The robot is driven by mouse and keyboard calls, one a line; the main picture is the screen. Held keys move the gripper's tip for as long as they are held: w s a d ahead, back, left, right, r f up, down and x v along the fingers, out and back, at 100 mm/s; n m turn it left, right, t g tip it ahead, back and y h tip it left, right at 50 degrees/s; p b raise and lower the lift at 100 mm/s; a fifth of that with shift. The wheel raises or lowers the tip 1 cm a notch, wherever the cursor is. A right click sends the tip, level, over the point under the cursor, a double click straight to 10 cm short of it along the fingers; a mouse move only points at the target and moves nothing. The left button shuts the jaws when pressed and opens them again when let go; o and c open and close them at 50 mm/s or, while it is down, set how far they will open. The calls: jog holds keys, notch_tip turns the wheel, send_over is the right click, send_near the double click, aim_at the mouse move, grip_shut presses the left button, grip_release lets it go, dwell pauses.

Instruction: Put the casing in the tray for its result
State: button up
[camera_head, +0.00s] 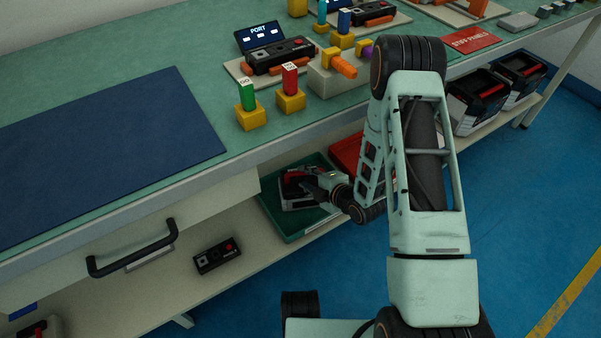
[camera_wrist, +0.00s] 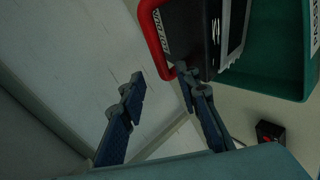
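The casing (camera_head: 297,202) is a dark box with a red handle. It sits in the green tray (camera_head: 279,228) on the lower shelf. In the wrist view the casing (camera_wrist: 196,30) shows its red handle at the upper middle, inside the green tray (camera_wrist: 275,82), whose label reads "PASS". My gripper (camera_head: 318,188) is at the casing's right side in the head view. In the wrist view my gripper (camera_wrist: 160,75) is open, its fingers apart with nothing between them. One fingertip is close to the handle's lower end; whether it touches is unclear. A red tray (camera_head: 346,152) is beside the green one.
A small black device (camera_head: 216,256) lies on the lower shelf, left of the green tray. A drawer with a black handle (camera_head: 133,249) and the bench edge overhang the shelf. Black bins (camera_head: 474,104) stand right of my arm. The bench holds a port fixture (camera_head: 270,57) and several yellow blocks.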

jog(key=p+v, duration=0.1)
jog(key=v, duration=0.7)
jog(key=shift+p, duration=0.4)
